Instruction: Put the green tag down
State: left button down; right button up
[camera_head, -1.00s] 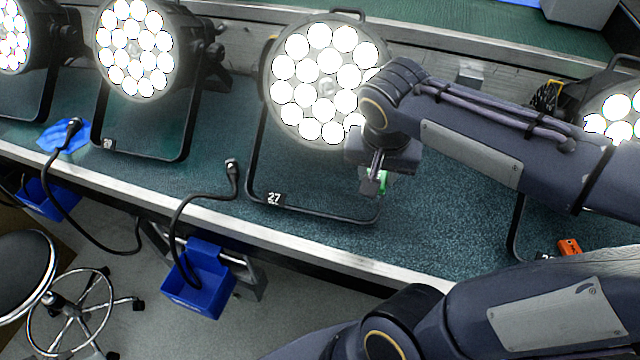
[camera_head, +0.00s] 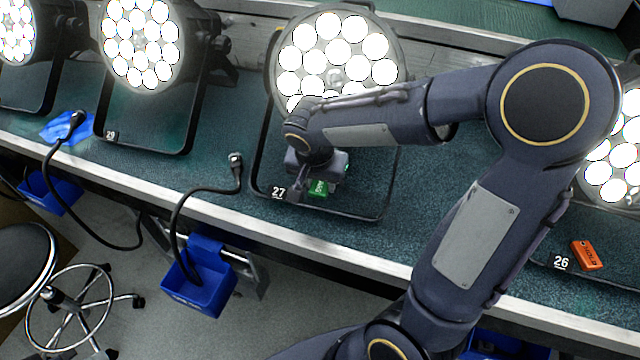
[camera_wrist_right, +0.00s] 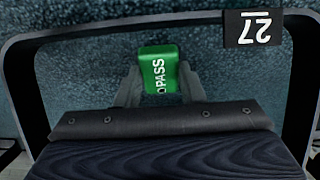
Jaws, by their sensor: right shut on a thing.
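The green tag (camera_head: 318,188), marked PASS, is at the front of the can numbered 27, inside its black floor bracket. It also shows in the right wrist view (camera_wrist_right: 158,72), between the two fingers of my right gripper (camera_wrist_right: 160,88). In the head view my right gripper (camera_head: 318,180) points down at the bench, shut on the tag. The tag is close to the bench top; I cannot tell whether it touches. The par can (camera_head: 338,50) stands lit behind the gripper, partly hidden by my arm. My left gripper is not in view.
The number 27 label (camera_head: 279,192) sits on the bracket beside the tag. An orange tag (camera_head: 587,256) lies near the 26 label (camera_head: 561,262) at the right. A loose black cable (camera_head: 200,190) hangs over the front edge into a blue bin (camera_head: 200,284).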

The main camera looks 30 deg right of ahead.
jog(key=shift+f, duration=0.4)
jog(key=shift+f, duration=0.2)
jog(key=o, duration=1)
jog(key=shift+o, duration=0.2)
jog(key=shift+r, duration=0.1)
